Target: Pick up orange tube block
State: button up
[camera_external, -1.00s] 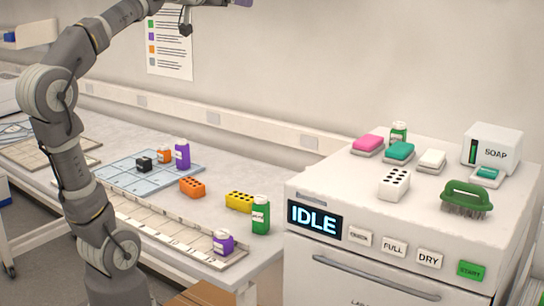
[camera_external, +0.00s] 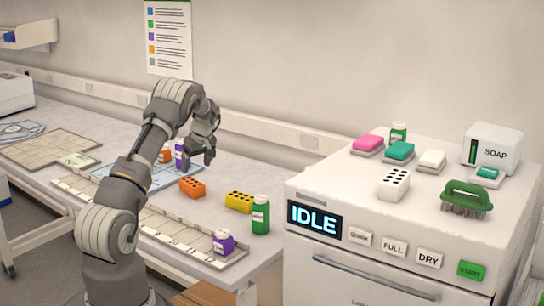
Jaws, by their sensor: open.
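The orange tube block (camera_external: 192,188) is a small brick with dark holes in its top. It sits on the bench near the front right corner of the pale blue gridded mat. My gripper (camera_external: 199,163) hangs above and just behind it in the picture, pointing down, with its fingers apart and nothing seen between them. I cannot tell the exact gap between gripper and block. The block is fully in view.
A yellow tube block (camera_external: 239,202) and a green bottle (camera_external: 261,215) stand to the right. A purple bottle (camera_external: 180,154) is close to my gripper on the left. Another purple bottle (camera_external: 222,243) stands on the numbered rack. The white washer (camera_external: 400,225) bounds the right side.

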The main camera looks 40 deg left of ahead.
aim_at(197, 180)
jog(key=x, duration=0.2)
jog(key=b+x, duration=0.1)
jog(key=x, duration=0.1)
jog(key=shift+s, duration=0.4)
jog(key=shift+d+b+x, duration=0.1)
jog(key=shift+b+x, duration=0.35)
jog(key=shift+x, duration=0.8)
jog(key=shift+d+b+x, duration=0.15)
jog(key=shift+b+x, duration=0.25)
jog(key=shift+x, duration=0.85)
jog(key=shift+f, duration=0.35)
